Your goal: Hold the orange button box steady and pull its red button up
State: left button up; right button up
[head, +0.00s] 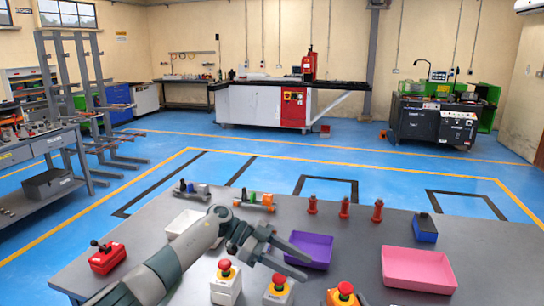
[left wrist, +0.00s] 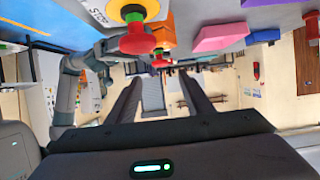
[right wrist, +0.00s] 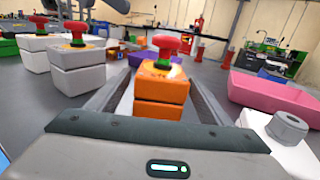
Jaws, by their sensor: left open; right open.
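The orange button box (head: 331,298) is at the bottom edge of the head view, with its red button (head: 345,288) on top. In the right wrist view the orange box (right wrist: 161,92) stands upright, its mushroom-shaped red button (right wrist: 166,43) facing up. My right gripper (right wrist: 155,85) is open, one finger on each side of the box in that view; I cannot tell whether they touch it. My left gripper (head: 306,266) is open and empty above the table, up and left of the orange box. In the left wrist view the orange box (left wrist: 163,35) shows beyond a nearer red button.
Two white button boxes (head: 225,290) (right wrist: 84,72) with red buttons stand left of the orange one. A purple tray (head: 309,246), a pink tray (head: 420,268) and a blue box (head: 425,232) lie behind. Red pieces (head: 344,207) stand near the table's far edge.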

jog(key=s, duration=0.3)
jog(key=s+d, duration=0.1)
jog(key=s, duration=0.6)
jog(key=shift+s+d, duration=0.35)
jog(key=shift+d, duration=0.05)
